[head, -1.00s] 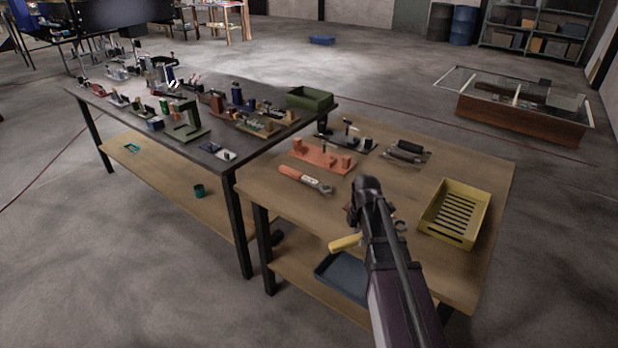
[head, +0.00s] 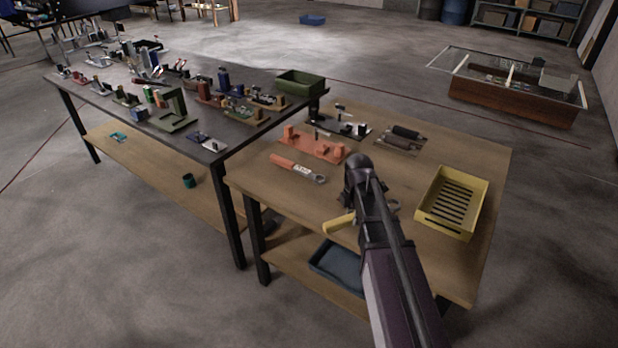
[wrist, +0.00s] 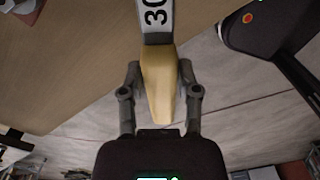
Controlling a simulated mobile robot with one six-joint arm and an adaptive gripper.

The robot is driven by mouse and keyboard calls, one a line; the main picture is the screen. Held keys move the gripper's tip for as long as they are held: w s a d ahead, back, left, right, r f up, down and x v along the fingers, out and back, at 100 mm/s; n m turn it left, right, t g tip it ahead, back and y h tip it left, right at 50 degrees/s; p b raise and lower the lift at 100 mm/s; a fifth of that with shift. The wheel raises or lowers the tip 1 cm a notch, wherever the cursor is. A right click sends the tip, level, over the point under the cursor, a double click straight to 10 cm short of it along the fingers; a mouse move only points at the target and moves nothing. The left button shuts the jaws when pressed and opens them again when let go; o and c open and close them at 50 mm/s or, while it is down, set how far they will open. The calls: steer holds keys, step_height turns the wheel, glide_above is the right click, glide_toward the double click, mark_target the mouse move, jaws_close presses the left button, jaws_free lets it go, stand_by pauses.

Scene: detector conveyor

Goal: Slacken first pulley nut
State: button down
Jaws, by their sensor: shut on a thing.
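My gripper (wrist: 158,80) is shut on the yellow handle (wrist: 158,68) of a wrench in the wrist view. The grey shaft (wrist: 157,15) beyond the handle bears the marking "30" and runs out of the picture. In the head view a yellow piece (head: 339,223), which looks like this handle, shows left of my arm above the wooden table's front edge. An orange-handled wrench (head: 297,168) lies on the table. An orange fixture (head: 318,146) with upright blocks stands behind it. I cannot make out which part is the first pulley nut.
The wooden table (head: 465,270) also bears a yellow slotted tray (head: 478,207) at right, a dark fixture (head: 340,126) and a plate with dark rollers (head: 403,139) at the back. A blue tray (head: 337,264) is on its lower shelf. A dark bench (head: 120,85) crowded with fixtures adjoins at left.

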steer(key=w+a+r+m+y+p, duration=0.1)
steer(key=w+a+r+p, duration=0.3)
steer(key=w+a, duration=0.8)
steer(key=shift+w+a+m, duration=0.2)
steer(key=shift+w+m, duration=0.5)
steer(key=shift+w, duration=0.25)
steer(key=shift+f, duration=0.15)
steer(key=shift+f+b, duration=2.15)
steer(key=shift+b, duration=0.2)
steer(key=shift+f+b, duration=1.45)
steer(key=shift+f, duration=0.05)
steer(key=c, duration=0.9)
jaws_free()
jaws_close()
